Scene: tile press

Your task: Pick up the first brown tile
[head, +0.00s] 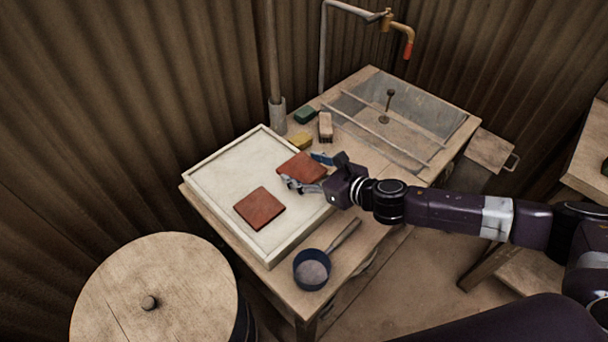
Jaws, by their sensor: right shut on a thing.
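Two reddish-brown square tiles are at the white shallow tray (222,177) on the wooden table. The nearer brown tile (259,208) lies flat in the tray with nothing touching it. The farther brown tile (299,167) is at the tray's right side. My right gripper (303,177) reaches in from the right and is shut on the farther tile's right part. I cannot tell whether that tile is raised off the tray. My left gripper is not in view.
A dark blue pan (312,268) with a handle stands at the table's front. Sponges (302,140), a brush (325,126) and a grey sink (388,118) with bars lie behind. A tap (408,42) hangs above. A lidded barrel (157,290) stands at lower left.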

